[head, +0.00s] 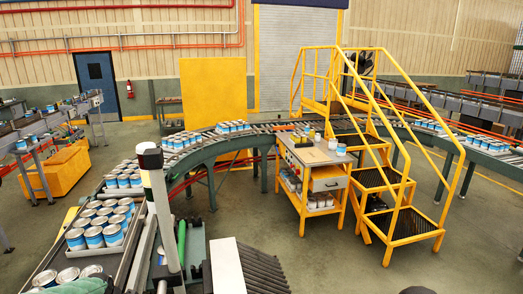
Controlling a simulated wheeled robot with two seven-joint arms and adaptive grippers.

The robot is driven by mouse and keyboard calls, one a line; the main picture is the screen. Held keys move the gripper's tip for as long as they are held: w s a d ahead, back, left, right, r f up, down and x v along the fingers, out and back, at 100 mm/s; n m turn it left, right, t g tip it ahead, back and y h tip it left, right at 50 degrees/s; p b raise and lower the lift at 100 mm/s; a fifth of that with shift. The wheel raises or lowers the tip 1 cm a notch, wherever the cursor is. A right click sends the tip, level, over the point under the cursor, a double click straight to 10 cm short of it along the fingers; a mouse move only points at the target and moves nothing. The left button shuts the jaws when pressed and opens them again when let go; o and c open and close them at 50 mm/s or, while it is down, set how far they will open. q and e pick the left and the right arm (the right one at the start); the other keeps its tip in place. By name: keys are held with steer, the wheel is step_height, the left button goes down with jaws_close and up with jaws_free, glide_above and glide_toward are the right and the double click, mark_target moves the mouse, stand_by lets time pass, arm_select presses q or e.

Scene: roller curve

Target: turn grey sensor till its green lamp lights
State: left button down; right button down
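I cannot pick out the grey sensor or a lit green lamp for certain. A pale upright post (161,215) with a dark-capped head (149,156) stands at the near left, beside the conveyor; I cannot tell whether this head is the sensor. A green bar (182,243) shows just right of the post's lower part and does not look like a lamp. Neither of my grippers shows clearly. Dark rounded shapes at the bottom edge, left and right, are too cut off to identify.
A curved roller conveyor (205,150) carries trays of blue-and-white cans (104,232). A yellow-framed cart (310,157) and yellow steps (380,180) stand right of centre. A white-topped box (227,266) and dark rollers (262,270) are at the bottom. Open floor lies between.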

arm_select(q)
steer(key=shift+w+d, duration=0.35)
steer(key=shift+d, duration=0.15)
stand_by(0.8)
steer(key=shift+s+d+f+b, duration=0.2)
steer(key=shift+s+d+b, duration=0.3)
steer(key=shift+b, duration=0.65)
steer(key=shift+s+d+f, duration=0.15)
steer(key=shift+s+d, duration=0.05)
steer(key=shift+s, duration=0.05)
stand_by(0.5)
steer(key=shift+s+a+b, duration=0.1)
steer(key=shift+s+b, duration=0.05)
steer(key=shift+b, duration=0.15)
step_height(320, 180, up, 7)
steer(key=p, duration=0.3)
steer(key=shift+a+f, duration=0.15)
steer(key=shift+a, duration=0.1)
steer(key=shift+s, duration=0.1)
